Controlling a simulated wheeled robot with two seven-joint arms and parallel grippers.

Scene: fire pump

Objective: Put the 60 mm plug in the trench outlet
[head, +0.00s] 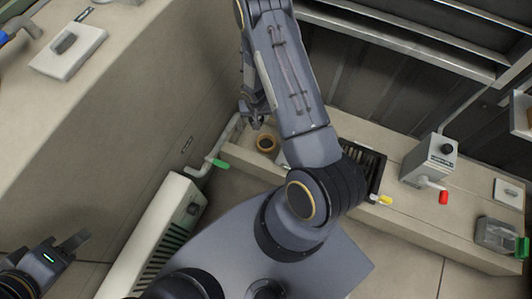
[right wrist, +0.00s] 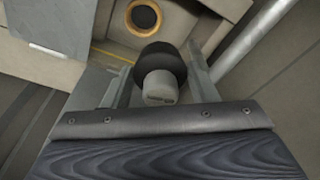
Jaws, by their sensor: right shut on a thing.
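My right gripper (right wrist: 162,84) is shut on a plug (right wrist: 160,62) with a black round body and a grey knob. In the right wrist view, the outlet, a tan ring with a dark round hole (right wrist: 144,17), lies just beyond the plug, apart from it in the picture. In the head view the tan ring (head: 266,142) is on the pale ledge, close to the right gripper (head: 252,118); the plug is hard to make out there. The plug's size cannot be read. My left gripper (head: 66,246) is at the lower left, empty, its fingers apart.
A pipe with a green handle (head: 218,163) runs left of the ring. A dark grate (head: 372,170), a yellow handle (head: 385,200), a grey box (head: 430,160) with a red handle (head: 443,197) and a green-capped container (head: 497,236) stand right. A white louvred unit (head: 160,232) stands lower left.

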